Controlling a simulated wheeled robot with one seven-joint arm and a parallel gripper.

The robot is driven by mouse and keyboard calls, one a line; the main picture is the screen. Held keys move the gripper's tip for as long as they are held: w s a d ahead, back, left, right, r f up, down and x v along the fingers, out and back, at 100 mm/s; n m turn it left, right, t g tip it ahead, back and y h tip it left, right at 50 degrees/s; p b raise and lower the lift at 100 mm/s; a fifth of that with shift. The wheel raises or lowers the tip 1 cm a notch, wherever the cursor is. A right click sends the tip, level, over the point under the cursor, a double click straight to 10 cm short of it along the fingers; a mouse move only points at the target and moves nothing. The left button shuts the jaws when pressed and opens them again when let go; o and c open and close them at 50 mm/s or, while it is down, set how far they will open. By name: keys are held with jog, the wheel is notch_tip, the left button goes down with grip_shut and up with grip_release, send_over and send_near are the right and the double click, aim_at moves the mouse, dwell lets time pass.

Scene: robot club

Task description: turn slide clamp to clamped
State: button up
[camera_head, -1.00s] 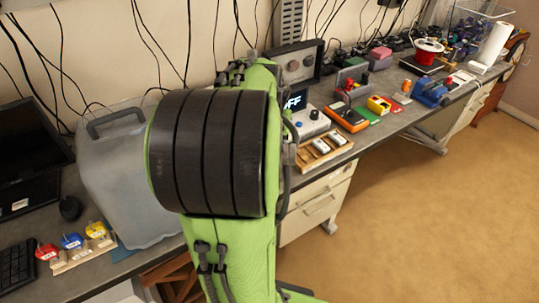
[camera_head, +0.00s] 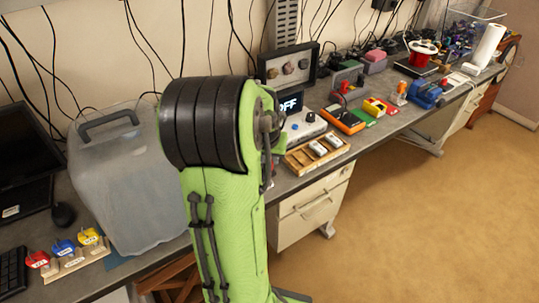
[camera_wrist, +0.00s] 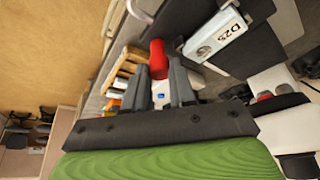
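No part labelled as the slide clamp can be read. In the wrist view a red cylinder (camera_wrist: 158,58), possibly a clamp handle, stands just beyond my fingertips, in line with the gap. I cannot tell whether either finger touches the red cylinder. A grey-white part marked D25 (camera_wrist: 215,35) lies to its right on a dark plate. In the head view my arm hides my gripper and the bench around it.
A blue vise (camera_head: 427,93) is farther along the bench. The floor (camera_head: 400,220) at right is clear.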

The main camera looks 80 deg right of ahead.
grip_shut()
jog(key=n+b, duration=0.1)
jog(key=n, duration=0.1)
jog(key=n+t+b, duration=0.1)
jog(key=n, duration=0.1)
jog(key=shift+s+d, duration=0.1)
jog(key=shift+s, duration=0.1)
jog(key=n+t+y, duration=0.1)
jog(key=n, duration=0.2)
jog(key=n+t, duration=0.1)
jog(key=n, duration=0.2)
jog(key=shift+y+b, duration=0.4)
jog(key=shift+r, duration=0.1)
jog(key=o, duration=0.8)
grip_release()
